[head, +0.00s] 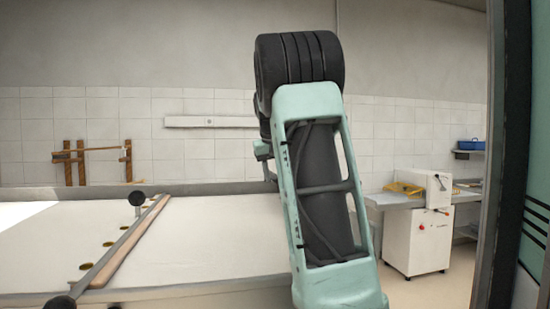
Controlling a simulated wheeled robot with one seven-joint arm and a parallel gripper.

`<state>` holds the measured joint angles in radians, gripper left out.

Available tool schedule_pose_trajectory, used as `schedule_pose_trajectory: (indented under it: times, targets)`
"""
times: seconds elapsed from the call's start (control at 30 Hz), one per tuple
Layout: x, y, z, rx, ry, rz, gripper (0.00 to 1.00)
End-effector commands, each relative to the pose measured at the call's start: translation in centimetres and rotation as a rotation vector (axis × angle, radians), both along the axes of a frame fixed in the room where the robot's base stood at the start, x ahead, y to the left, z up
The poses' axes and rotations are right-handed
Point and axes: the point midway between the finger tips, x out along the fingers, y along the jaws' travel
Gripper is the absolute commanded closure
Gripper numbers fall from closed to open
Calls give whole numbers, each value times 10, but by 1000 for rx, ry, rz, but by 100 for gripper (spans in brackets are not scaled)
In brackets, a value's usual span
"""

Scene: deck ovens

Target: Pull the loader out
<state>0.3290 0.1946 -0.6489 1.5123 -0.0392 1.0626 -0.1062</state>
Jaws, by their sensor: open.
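The loader (215,232) is a wide, flat, pale canvas surface across the lower left of the head view. A metal and wood crossbar (112,250) runs diagonally over it, with several small brass-coloured round pieces beside it. A black knob (137,198) stands at the bar's far end, and another black knob (61,302) shows at the bottom edge. The loader's left end and near side run out of the picture. My mint-green arm rises in front of its right end and hides part of it. My gripper does not show.
A white machine (420,235) with a side table stands at the right, beyond some open floor. A dark upright frame (500,150) closes off the far right. A wooden rack (85,160) is on the tiled back wall, and a blue bin (470,144) sits on a shelf.

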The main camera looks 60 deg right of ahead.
Motion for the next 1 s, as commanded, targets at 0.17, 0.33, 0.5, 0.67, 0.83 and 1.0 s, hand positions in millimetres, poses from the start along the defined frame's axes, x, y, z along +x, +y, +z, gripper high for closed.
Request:
schedule_pose_trajectory:
  times: [0.17,0.33,0.5,0.67,0.83,1.0]
  targets:
    - [-2,10,22,-3,-5,2,57]
    - [-6,26,58,-4,-5,3,57]
    - [-11,42,95,-4,-4,0,57]
    - [-15,56,126,-4,-2,0,57]
    - [-18,65,146,-3,0,-1,57]
    - [-19,69,154,-1,1,-1,57]
